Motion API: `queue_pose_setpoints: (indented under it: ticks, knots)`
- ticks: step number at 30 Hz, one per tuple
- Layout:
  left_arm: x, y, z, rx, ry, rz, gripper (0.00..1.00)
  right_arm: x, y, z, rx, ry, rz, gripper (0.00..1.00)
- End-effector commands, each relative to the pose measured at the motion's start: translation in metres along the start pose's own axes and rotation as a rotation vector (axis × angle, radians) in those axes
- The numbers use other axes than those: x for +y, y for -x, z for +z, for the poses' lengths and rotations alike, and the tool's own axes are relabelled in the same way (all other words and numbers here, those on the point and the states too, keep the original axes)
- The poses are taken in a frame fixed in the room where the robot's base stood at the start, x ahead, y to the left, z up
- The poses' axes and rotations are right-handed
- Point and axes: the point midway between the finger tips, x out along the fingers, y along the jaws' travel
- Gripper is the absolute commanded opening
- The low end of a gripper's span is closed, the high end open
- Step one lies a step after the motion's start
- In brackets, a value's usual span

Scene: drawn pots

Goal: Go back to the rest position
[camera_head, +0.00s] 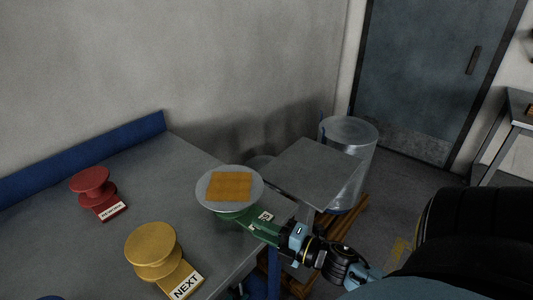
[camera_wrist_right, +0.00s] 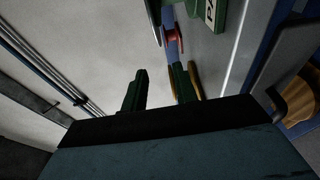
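My right gripper (camera_head: 264,231) comes in from the lower right in the head view, at the table's right edge, close beside the green button stand (camera_head: 236,214). I cannot tell whether they touch. In the right wrist view its two dark fingers (camera_wrist_right: 160,85) stand apart with nothing clearly held between them. My left gripper is not in the head view.
A pale disc (camera_head: 203,190) with an orange square (camera_head: 229,187) covers the green stand. A red button (camera_head: 90,181) and yellow button (camera_head: 151,245) stand on the grey table (camera_head: 75,245). A grey panel (camera_head: 312,171) and clear bin (camera_head: 352,132) are beyond.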

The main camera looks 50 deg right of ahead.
Motion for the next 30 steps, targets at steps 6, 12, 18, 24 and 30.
queue_pose_setpoints:
  ticks: [6, 12, 18, 24, 30]
  knots:
    - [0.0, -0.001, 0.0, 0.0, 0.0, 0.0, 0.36, 0.001, 0.009, 0.0, 0.001, 0.0, 0.001, 0.29]
    - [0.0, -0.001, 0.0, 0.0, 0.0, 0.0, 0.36, 0.001, 0.009, 0.0, 0.0, 0.0, 0.001, 0.29]
    - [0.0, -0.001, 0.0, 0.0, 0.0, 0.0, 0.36, 0.001, 0.009, 0.0, 0.0, 0.0, 0.001, 0.29]
    - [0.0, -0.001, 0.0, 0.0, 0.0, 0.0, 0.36, 0.001, 0.007, 0.001, -0.019, -0.018, -0.002, 0.29]
    - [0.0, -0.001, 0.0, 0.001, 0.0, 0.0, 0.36, 0.003, -0.001, 0.008, -0.207, -0.218, -0.049, 0.29]
